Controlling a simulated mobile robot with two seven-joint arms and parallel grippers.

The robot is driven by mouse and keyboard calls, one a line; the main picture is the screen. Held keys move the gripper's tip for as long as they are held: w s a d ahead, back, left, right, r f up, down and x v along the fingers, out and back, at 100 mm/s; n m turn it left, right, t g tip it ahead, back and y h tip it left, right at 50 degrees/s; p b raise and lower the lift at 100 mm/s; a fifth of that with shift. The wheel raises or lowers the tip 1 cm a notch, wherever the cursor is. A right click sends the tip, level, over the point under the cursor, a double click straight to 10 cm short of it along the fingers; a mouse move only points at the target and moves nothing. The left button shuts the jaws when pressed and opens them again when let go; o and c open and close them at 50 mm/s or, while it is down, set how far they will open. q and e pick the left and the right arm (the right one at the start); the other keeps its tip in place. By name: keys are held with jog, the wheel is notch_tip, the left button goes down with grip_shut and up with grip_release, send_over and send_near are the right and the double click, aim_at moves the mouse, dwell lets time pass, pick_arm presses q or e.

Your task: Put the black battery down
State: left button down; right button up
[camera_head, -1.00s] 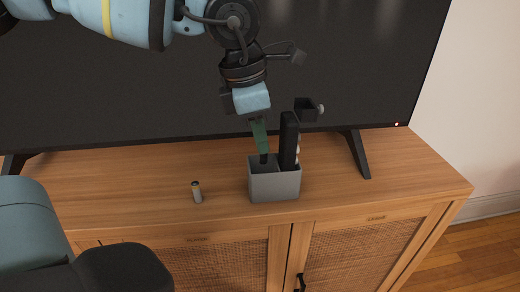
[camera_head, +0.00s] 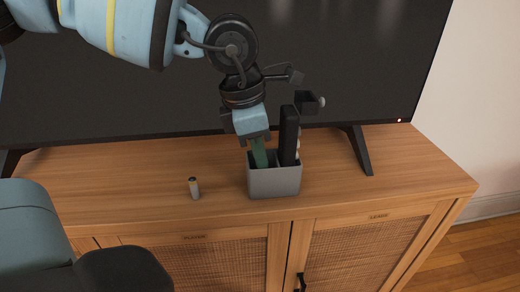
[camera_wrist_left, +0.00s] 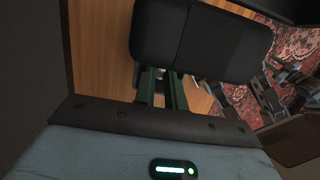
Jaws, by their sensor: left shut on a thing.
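My left gripper (camera_head: 259,158) points down into the left compartment of a grey two-part box (camera_head: 274,183) on the wooden cabinet. Its green fingers are shut on the black battery, whose dark end showed below the fingertips earlier. The battery is now hidden behind the box's front wall; I cannot tell whether it touches the floor of the box. In the left wrist view the green fingers (camera_wrist_left: 162,88) show, partly covered by a large dark shape. My right gripper is not in view.
A tall black object (camera_head: 289,137) stands in the box's right compartment, close beside the gripper. A small grey battery (camera_head: 194,188) stands upright left of the box. The television (camera_head: 150,85) rises behind, with its foot (camera_head: 359,151) at right. The cabinet top (camera_head: 105,185) has bare room at left.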

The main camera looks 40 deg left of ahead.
pick_arm(q)
jog(key=c, duration=1.8)
grip_release()
jog(key=shift+o, duration=0.3)
jog(key=shift+r+p, duration=0.5)
jog(key=shift+p, duration=0.1)
jog(key=p+v, duration=0.2)
jog(key=v, duration=1)
